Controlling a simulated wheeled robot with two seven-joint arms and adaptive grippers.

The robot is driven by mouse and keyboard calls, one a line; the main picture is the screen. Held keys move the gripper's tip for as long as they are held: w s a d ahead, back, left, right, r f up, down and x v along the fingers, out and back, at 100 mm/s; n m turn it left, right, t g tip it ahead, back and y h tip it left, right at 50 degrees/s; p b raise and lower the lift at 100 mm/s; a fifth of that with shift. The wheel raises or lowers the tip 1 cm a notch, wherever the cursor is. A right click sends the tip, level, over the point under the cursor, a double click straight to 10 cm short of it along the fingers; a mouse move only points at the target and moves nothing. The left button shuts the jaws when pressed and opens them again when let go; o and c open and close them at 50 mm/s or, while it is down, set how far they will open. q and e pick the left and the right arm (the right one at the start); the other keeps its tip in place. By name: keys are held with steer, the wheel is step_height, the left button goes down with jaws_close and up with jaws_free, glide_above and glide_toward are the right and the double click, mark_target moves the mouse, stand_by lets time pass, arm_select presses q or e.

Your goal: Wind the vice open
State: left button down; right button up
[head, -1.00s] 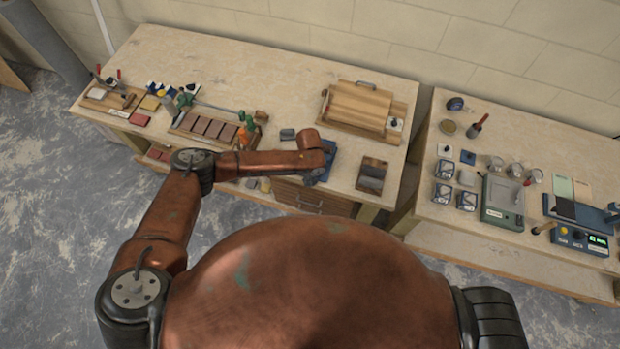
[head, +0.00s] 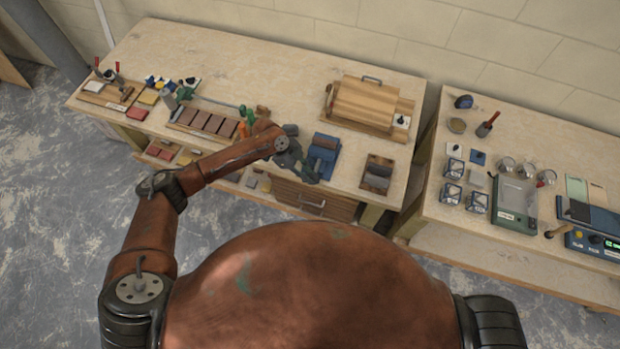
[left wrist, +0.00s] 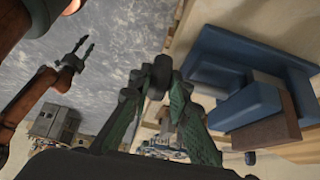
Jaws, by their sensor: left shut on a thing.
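The blue vice (head: 322,157) sits near the front edge of the left bench. In the left wrist view the vice (left wrist: 235,85) fills the right side, with a brown block against it. My left gripper (head: 304,171) is just left of the vice, at the bench's front edge. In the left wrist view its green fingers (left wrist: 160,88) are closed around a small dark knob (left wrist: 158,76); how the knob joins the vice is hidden. My right gripper (left wrist: 84,46) shows at the upper left of the left wrist view, its fingers apart and empty above the floor.
A wooden block with a grey top (head: 377,174) lies right of the vice. A tray of brown tiles (head: 205,122) is to the left. A second bench (head: 520,235) with instruments stands right, across a gap.

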arm_select(q)
steer(key=shift+w+h, duration=0.1)
steer(key=shift+h, duration=0.2)
steer(key=shift+r, duration=0.1)
steer(key=c, duration=1.8)
jaws_free()
steer(key=v, duration=1.2)
steer(key=shift+d, duration=0.15)
